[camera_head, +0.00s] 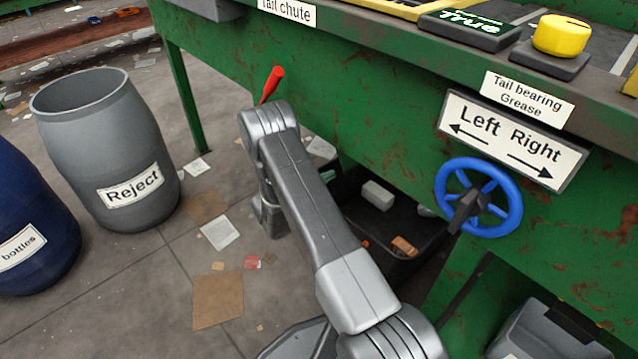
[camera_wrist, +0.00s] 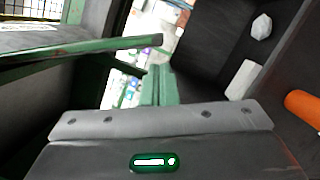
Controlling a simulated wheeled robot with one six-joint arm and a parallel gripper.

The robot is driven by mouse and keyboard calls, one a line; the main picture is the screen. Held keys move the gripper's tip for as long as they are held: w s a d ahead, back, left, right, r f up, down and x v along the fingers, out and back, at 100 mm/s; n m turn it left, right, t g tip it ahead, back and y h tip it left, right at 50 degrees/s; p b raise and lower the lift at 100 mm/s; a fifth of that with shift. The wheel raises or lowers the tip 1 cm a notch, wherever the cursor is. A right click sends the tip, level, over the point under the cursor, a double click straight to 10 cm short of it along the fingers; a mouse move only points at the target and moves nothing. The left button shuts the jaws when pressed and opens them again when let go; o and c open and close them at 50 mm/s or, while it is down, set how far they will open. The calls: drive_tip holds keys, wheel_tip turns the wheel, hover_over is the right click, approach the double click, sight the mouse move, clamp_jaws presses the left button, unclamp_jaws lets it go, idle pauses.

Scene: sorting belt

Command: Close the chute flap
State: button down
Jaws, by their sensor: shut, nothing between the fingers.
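The chute flap cannot be picked out for certain. A green plate with a straight edge (camera_wrist: 85,52) juts in from the left of the wrist view, apart from my gripper. My gripper (camera_wrist: 158,85) is shut and empty, its two teal fingers side by side.
A black bin (camera_head: 395,240) holding a white block (camera_head: 378,194) is on the floor under the frame. A blue handwheel (camera_head: 479,197) is right of it. A grey "Reject" barrel (camera_head: 107,150) and a blue "bottles" barrel (camera_head: 30,225) stand left.

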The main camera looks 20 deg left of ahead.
drive_tip(key=b+x, duration=0.1)
drive_tip(key=x, duration=0.4)
idle(0.3)
